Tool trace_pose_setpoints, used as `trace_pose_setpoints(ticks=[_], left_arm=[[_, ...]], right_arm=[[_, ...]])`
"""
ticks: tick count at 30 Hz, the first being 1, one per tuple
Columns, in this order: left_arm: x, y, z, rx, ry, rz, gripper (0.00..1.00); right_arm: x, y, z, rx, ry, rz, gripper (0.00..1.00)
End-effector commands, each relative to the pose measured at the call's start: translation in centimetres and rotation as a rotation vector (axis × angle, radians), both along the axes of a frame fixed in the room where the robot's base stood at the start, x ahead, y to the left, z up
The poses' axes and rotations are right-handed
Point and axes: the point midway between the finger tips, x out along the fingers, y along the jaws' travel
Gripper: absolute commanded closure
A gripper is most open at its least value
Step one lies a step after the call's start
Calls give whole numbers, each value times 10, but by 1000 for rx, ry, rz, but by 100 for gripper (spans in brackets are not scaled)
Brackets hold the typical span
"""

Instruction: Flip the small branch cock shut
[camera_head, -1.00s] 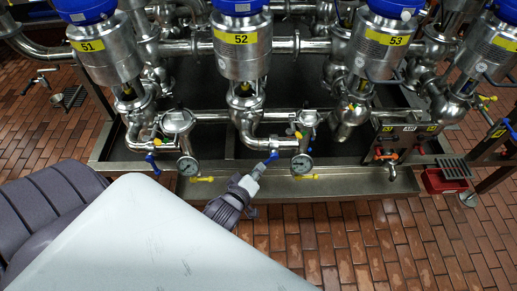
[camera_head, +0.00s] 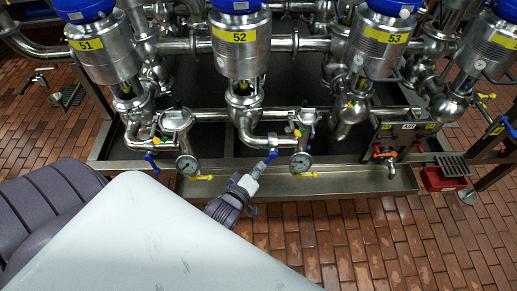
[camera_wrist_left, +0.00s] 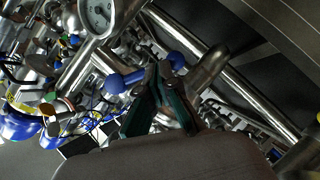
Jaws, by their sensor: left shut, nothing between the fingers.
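A small cock with a blue lever (camera_head: 271,156) sits on the branch pipe below the valve numbered 52, beside a round gauge (camera_head: 301,162). My left gripper (camera_head: 258,168) points up at this lever from below, its fingertips right at it. In the left wrist view the shut fingers (camera_wrist_left: 156,84) lie across the middle of the blue lever (camera_wrist_left: 118,83), which shows on both sides of them. Nothing is between the fingers. Whether the fingertips touch the lever I cannot tell. My right gripper is in neither view.
A similar blue lever (camera_head: 152,162) and a gauge (camera_head: 187,165) sit below valve 51. Yellow handles (camera_head: 305,175) stick out low over the steel drip tray (camera_head: 340,184). A red box (camera_head: 440,180) stands at the right. The tiled floor in front is clear.

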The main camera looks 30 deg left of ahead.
Motion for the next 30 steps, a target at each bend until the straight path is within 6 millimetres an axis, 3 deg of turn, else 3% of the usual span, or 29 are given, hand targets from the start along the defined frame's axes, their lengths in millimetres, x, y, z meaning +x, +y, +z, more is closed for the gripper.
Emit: trace_pose_setpoints(ticks=[30], left_arm=[[8,-11,-11,-108,-72,0,100]], right_arm=[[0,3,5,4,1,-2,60]])
